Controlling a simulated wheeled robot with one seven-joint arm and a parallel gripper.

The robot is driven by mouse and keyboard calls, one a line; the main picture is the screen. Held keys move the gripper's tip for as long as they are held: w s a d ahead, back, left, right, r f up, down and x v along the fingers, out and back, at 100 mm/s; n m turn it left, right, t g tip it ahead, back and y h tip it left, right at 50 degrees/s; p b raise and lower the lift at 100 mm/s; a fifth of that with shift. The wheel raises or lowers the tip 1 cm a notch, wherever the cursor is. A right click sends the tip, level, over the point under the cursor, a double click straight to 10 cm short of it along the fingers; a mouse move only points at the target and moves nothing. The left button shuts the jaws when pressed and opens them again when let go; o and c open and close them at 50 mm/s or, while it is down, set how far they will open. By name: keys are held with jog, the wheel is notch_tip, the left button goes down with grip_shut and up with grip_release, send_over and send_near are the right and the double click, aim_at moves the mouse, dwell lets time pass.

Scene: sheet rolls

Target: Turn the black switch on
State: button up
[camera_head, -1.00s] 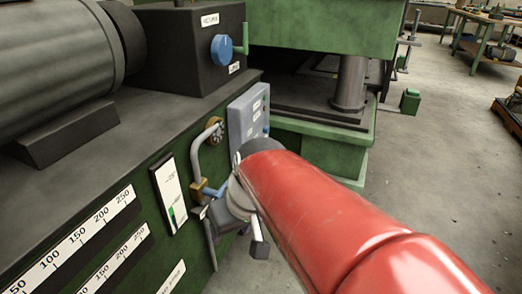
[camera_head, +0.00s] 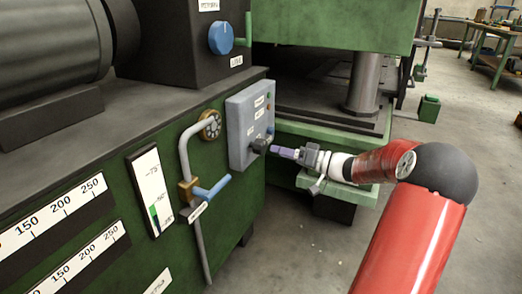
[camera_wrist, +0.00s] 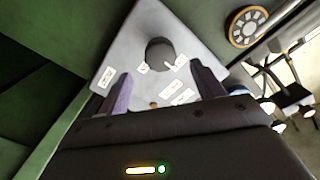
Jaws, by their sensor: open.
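The black switch (camera_head: 259,146) is a round knob low on the grey control box (camera_head: 236,134), on the side of the green machine. In the wrist view the black knob (camera_wrist: 160,53) sits on the box face, with small white labels around it. My gripper (camera_head: 274,149) points at the knob from the right in the head view. In the wrist view my gripper (camera_wrist: 164,88) has its two purple fingers apart, one on each side below the knob, with nothing between them. I cannot tell whether a finger touches the knob. The label text is too small to read.
A pipe with a blue-handled valve (camera_head: 211,188) stands left of the box. A round dial (camera_head: 210,125) sits beside it, also seen in the wrist view. A blue knob (camera_head: 221,38) is on the black box above. Open floor lies to the right.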

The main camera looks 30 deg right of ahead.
aim_at(265, 148)
jog(key=x, duration=0.7)
jog(key=shift+w+a, duration=0.2)
jog(key=shift+w, duration=0.05)
jog(key=c, duration=1)
